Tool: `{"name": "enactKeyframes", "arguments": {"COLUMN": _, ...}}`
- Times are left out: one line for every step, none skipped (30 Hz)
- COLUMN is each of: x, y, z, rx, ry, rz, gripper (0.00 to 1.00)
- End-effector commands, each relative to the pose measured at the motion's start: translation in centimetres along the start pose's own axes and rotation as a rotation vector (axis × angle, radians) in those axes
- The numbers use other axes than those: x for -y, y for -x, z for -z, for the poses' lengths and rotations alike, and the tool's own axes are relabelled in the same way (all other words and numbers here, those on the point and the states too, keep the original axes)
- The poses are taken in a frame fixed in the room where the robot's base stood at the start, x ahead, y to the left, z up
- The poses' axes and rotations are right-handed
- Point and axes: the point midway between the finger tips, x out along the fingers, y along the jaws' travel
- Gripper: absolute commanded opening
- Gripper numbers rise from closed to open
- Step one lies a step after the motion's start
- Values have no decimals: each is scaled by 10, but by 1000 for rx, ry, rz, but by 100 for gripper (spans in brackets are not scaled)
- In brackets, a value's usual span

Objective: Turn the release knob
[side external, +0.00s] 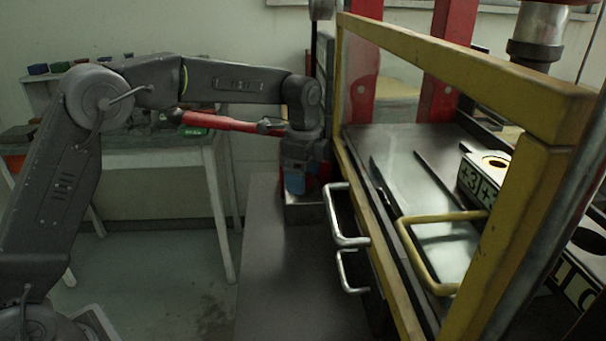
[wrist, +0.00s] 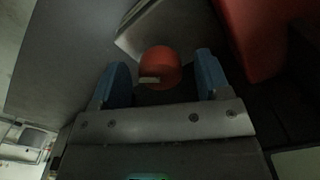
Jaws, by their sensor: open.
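The release knob (wrist: 161,67) shows in the wrist view as a round red knob with a small pale tab on its near edge. My gripper (wrist: 160,80) is open, with one blue finger on the left of the knob and one on the right. There is a visible gap on each side, and I cannot tell how far the fingertips are from the knob in depth. In the side external view my gripper (side external: 294,186) points down beside the press frame. The knob is hidden there behind the gripper.
A yellow guard frame (side external: 470,62) with a clear panel stands at right. Metal handles (side external: 346,216) and a yellow handle (side external: 404,240) stick out from the front. A workbench (side external: 150,154) stands behind. The grey surface (side external: 275,265) in front is clear.

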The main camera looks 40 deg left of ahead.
Motion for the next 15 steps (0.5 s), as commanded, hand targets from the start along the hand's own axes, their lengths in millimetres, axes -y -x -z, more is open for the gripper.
{"name": "enactKeyframes", "arguments": {"x": 0, "y": 0, "z": 0, "rx": 0, "ry": 0, "rz": 0, "gripper": 70}}
{"name": "enactKeyframes", "arguments": {"x": 0, "y": 0, "z": 0, "rx": 0, "ry": 0, "rz": 0, "gripper": 70}}
{"name": "enactKeyframes", "arguments": {"x": 0, "y": 0, "z": 0, "rx": 0, "ry": 0, "rz": 0, "gripper": 70}}
{"name": "enactKeyframes", "arguments": {"x": 0, "y": 0, "z": 0, "rx": 0, "ry": 0, "rz": 0, "gripper": 70}}
{"name": "enactKeyframes", "arguments": {"x": 0, "y": 0, "z": 0, "rx": 0, "ry": 0, "rz": 0, "gripper": 67}}
{"name": "enactKeyframes", "arguments": {"x": 0, "y": 0, "z": 0, "rx": 0, "ry": 0, "rz": 0, "gripper": 63}}
{"name": "enactKeyframes", "arguments": {"x": 0, "y": 0, "z": 0, "rx": 0, "ry": 0, "rz": 0, "gripper": 60}}
{"name": "enactKeyframes", "arguments": {"x": 0, "y": 0, "z": 0, "rx": 0, "ry": 0, "rz": 0, "gripper": 57}}
{"name": "enactKeyframes", "arguments": {"x": 0, "y": 0, "z": 0, "rx": 0, "ry": 0, "rz": 0, "gripper": 53}}
{"name": "enactKeyframes", "arguments": {"x": 0, "y": 0, "z": 0, "rx": 0, "ry": 0, "rz": 0, "gripper": 50}}
{"name": "enactKeyframes", "arguments": {"x": 0, "y": 0, "z": 0, "rx": 0, "ry": 0, "rz": 0, "gripper": 48}}
{"name": "enactKeyframes", "arguments": {"x": 0, "y": 0, "z": 0, "rx": 0, "ry": 0, "rz": 0, "gripper": 44}}
{"name": "enactKeyframes", "arguments": {"x": 0, "y": 0, "z": 0, "rx": 0, "ry": 0, "rz": 0, "gripper": 41}}
{"name": "enactKeyframes", "arguments": {"x": 0, "y": 0, "z": 0, "rx": 0, "ry": 0, "rz": 0, "gripper": 38}}
{"name": "enactKeyframes", "arguments": {"x": 0, "y": 1, "z": 0, "rx": 0, "ry": 0, "rz": 0, "gripper": 34}}
